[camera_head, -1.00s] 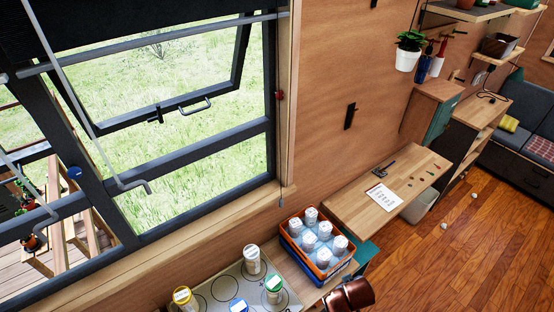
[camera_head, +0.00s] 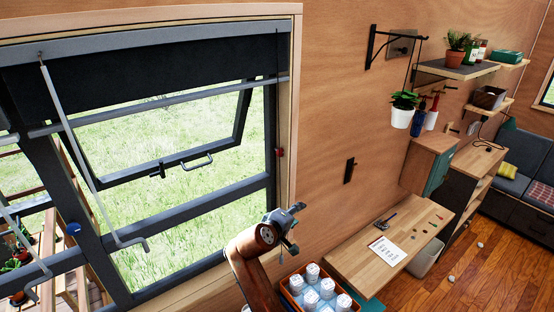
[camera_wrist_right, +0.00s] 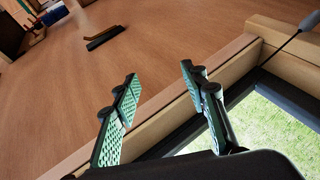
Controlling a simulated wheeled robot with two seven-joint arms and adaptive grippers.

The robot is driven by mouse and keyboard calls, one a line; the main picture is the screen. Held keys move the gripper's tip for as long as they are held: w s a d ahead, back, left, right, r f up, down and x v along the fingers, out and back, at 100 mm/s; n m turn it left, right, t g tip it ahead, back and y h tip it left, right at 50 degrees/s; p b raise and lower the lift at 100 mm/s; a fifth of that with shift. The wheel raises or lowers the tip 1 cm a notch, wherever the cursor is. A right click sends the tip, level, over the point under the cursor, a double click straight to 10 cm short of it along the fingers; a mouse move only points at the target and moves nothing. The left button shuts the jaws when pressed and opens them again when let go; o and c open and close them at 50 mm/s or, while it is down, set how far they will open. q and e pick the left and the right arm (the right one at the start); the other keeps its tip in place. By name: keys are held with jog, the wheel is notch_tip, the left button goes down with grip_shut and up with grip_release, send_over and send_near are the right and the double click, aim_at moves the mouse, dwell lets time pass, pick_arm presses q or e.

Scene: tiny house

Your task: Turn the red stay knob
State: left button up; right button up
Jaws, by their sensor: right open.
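The small red stay knob (camera_head: 280,153) is on the right side of the dark window frame (camera_head: 271,200), by the wooden trim. The hinged window pane (camera_head: 243,112) is tilted outward. My right gripper (camera_head: 292,218) is below the red knob, at the window's lower right corner, and apart from it. In the right wrist view the two green-padded fingers (camera_wrist_right: 158,75) are spread with nothing between them, near the wooden trim. I cannot make out the red knob there. My left gripper is not in view.
A blue knob (camera_head: 73,229) is on the left of the window frame, near a grey hooked rod (camera_head: 95,185). A black wall fitting (camera_head: 349,170) and a wooden desk (camera_head: 365,262) are to the right.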

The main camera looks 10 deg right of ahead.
aim_at(278, 154)
jog(key=a+r+n+t+h, duration=0.1)
jog(key=a+r, duration=0.2)
jog(key=r, duration=0.4)
jog(key=w+a+r+t+h, duration=0.1)
jog(key=a+r, duration=0.3)
jog(key=r, duration=0.3)
jog(key=a+r+n+h, duration=0.1)
jog(key=a+r, duration=0.2)
jog(key=r, duration=0.3)
jog(key=shift+t, duration=0.3)
jog(key=p+x, duration=0.1)
jog(key=x, duration=0.1)
jog(key=p+x, duration=0.1)
jog(key=x, duration=0.1)
jog(key=r+p+x, duration=0.1)
jog(key=x, duration=0.1)
jog(key=shift+w+d+r, duration=0.1)
jog(key=shift+w, duration=0.35)
jog(key=shift+w+d, duration=0.2)
jog(key=shift+w, duration=0.1)
jog(key=shift+c, duration=0.3)
